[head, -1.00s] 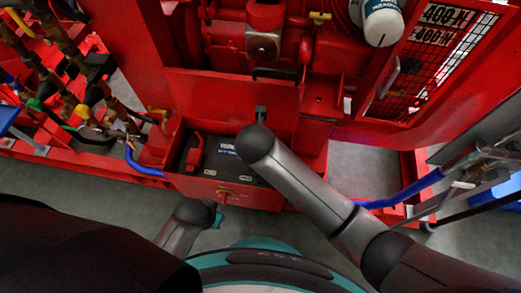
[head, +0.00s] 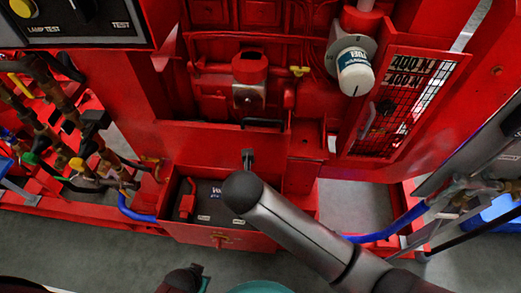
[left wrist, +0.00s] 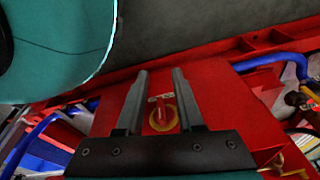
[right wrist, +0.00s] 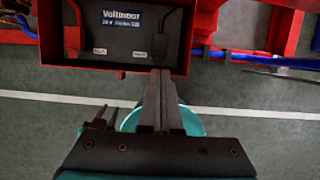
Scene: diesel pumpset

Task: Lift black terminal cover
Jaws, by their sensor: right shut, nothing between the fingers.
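The battery (head: 208,214) sits in a red box, with a red terminal cover (head: 187,200) at its left end. A black terminal cover (right wrist: 160,42) shows right of the "Voltmaster" label in the right wrist view, dark against the battery. My right arm hides that end in the head view. My right gripper (right wrist: 160,74) is shut and empty; its tips overlap the box's front rim in that view, and I cannot tell their height. My left gripper (left wrist: 160,72) is open and empty, facing the box front near a yellow disc with a red handle (left wrist: 160,113).
The red engine frame (head: 225,135) rises behind the box. Blue hoses (head: 390,232) run on both sides. Brown valves and pipes (head: 45,135) stand at the left, a mesh guard (head: 400,105) at the right. Grey floor (head: 90,255) in front is clear.

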